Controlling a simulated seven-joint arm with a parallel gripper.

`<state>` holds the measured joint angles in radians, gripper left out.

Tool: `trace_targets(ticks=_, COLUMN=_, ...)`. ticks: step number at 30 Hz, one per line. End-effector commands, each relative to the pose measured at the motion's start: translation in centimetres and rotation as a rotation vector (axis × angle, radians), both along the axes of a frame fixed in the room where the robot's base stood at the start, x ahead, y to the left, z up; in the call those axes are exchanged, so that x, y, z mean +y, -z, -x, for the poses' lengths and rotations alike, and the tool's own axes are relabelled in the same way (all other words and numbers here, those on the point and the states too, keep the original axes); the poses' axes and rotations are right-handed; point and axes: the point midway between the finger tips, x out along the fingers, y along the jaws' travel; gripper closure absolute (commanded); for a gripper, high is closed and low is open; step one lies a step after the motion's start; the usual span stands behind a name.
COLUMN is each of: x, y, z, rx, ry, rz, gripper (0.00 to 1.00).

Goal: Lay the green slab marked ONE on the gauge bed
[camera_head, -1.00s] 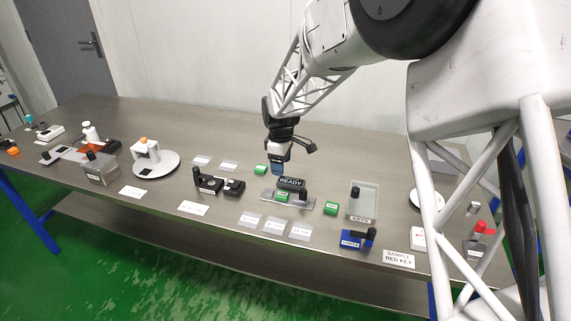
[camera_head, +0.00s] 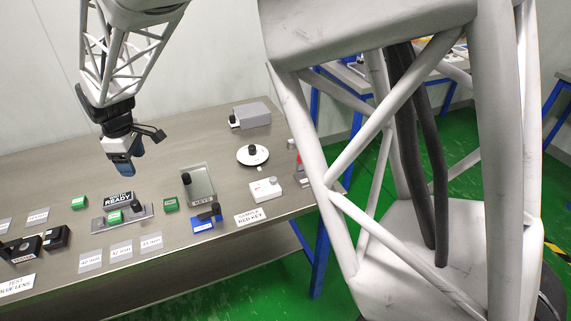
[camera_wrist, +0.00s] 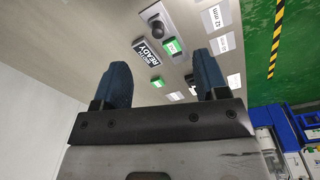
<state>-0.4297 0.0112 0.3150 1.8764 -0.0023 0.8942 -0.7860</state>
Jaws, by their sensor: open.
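Three small green slabs show in the head view: one (camera_head: 79,202) left of the READY sign, one (camera_head: 114,217) on a grey metal plate (camera_head: 143,212) in front of that sign, and one (camera_head: 171,205) to the right. The plate also has a dark knob. Their markings are too small to read, so I cannot tell which is ONE. I cannot tell for certain that this plate is the gauge bed. My gripper (camera_head: 123,167) is open and empty, above and behind the READY sign. In the wrist view a green slab (camera_wrist: 172,46) shows on the plate beyond my blue fingertips.
The READY sign (camera_head: 118,198) stands behind the plate. Flat labels (camera_head: 121,249) lie in front. A black device (camera_head: 26,249) is at the left. Bare table lies behind the slabs.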

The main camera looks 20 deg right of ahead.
Motion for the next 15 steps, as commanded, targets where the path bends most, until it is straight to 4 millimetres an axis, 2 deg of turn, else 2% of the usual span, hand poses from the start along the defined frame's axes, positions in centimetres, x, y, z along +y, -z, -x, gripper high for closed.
trace_targets(ticks=1, x=-1.5, y=-1.6, z=0.8, rx=-0.014, ry=0.039, rz=-0.008, gripper=0.33)
trace_targets(ticks=6, x=-6.3, y=-4.3, z=3.7, rx=-0.034, ry=0.179, rz=-0.021, gripper=0.33)
trace_targets(ticks=15, x=-13.8, y=-7.6, z=9.7, rx=-0.064, ry=0.423, rz=-0.045, gripper=0.33)
